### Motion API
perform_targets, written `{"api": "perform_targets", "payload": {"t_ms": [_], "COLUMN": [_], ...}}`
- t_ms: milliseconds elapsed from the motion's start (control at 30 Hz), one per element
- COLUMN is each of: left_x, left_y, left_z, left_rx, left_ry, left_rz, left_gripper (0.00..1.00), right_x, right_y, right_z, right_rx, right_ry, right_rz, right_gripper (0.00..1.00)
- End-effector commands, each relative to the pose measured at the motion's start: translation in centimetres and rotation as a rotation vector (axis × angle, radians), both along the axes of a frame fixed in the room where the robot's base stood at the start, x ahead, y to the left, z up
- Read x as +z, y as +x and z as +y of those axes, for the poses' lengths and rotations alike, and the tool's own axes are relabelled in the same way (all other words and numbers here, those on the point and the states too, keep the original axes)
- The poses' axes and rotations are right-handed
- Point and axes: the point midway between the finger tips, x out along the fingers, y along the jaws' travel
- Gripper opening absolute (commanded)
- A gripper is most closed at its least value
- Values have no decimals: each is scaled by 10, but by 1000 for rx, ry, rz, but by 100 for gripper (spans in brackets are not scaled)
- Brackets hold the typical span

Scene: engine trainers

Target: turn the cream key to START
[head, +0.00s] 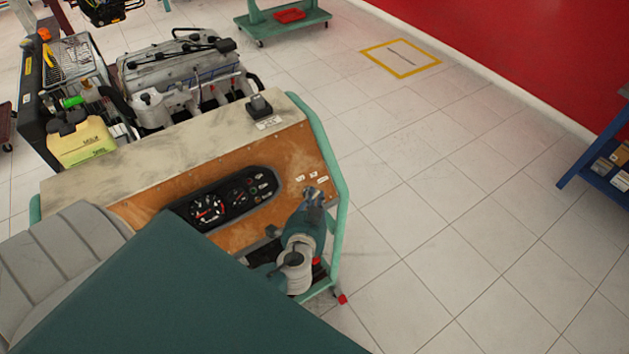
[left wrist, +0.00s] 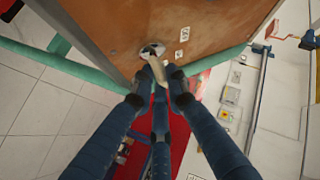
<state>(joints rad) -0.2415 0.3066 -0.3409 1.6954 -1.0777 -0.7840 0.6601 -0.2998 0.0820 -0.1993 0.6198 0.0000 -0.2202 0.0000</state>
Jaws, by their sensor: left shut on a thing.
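The cream key (left wrist: 158,72) sits in the round metal ignition switch (left wrist: 150,50) on the brown dash panel (head: 285,160). The label lettering is too small to read, so I cannot tell the key's position. My right gripper is in neither view.
A green tube frame (head: 334,185) borders the panel on the right. A gauge cluster (head: 225,199) lies left of the gripper. An engine (head: 185,75) stands behind the panel. A blue shelf (head: 600,165) is at far right. The tiled floor between is clear.

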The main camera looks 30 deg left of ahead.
Motion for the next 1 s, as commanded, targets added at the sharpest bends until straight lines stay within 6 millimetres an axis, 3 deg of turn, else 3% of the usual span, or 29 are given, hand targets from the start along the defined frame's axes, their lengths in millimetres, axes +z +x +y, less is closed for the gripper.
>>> {"api": "perform_targets", "payload": {"t_ms": [33, 133, 533, 1000], "left_x": [3, 2, 2, 32], "left_y": [2, 1, -5, -81], "left_z": [2, 2, -2, -38], "left_rx": [2, 2, 2, 2], "left_ry": [3, 3, 1, -2], "left_rz": [-5, -4, 0, 1], "left_gripper": [16, 33, 33, 33], "right_x": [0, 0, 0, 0], "right_y": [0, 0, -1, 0], "right_z": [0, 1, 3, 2], "right_rx": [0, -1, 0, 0], "right_ry": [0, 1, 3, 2], "right_rz": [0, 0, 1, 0], "right_gripper": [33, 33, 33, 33]}}
